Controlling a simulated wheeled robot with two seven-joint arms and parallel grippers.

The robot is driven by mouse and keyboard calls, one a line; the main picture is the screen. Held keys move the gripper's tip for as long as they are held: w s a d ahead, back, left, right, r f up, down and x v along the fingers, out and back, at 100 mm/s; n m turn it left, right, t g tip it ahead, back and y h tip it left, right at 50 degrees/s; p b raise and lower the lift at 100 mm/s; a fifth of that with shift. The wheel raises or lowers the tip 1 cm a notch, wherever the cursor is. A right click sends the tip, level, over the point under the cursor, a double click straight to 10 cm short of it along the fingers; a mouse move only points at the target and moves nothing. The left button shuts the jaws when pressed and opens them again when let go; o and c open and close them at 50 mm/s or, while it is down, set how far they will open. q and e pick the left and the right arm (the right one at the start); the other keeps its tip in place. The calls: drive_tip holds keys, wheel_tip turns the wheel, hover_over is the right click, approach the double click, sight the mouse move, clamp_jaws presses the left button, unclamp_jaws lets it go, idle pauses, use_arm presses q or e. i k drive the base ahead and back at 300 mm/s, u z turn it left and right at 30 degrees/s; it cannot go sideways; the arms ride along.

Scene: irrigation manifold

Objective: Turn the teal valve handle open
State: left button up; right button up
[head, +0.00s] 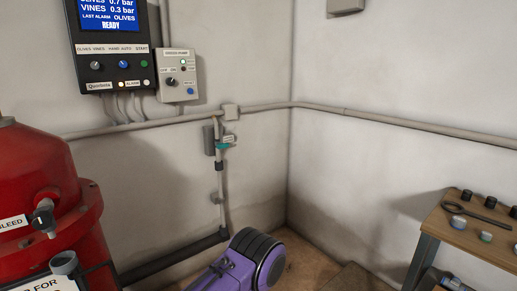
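The teal valve handle (223,146) is small in the head view, left of the room corner. It sits on a thin grey vertical pipe (222,185) that runs down the wall. The handle appears to lie roughly across the pipe, but it is too small to tell its exact angle. A small pale tag or fitting (230,138) is just above it. A grey plate or box is behind it on the wall. No gripper fingers show in the head view, and nothing is seen touching the handle.
A red tank (40,190) stands at the left. A control panel (113,45) and a smaller switch box (177,76) hang on the wall above. A wooden bench (450,230) with a dark tool and caps is at the right.

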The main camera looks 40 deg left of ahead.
sight(221, 145)
drive_tip(key=u, duration=0.95)
drive_tip(key=i, duration=1.75)
drive_tip(key=u, duration=0.8)
drive_tip(key=i, duration=0.8)
drive_tip(key=u, duration=0.75)
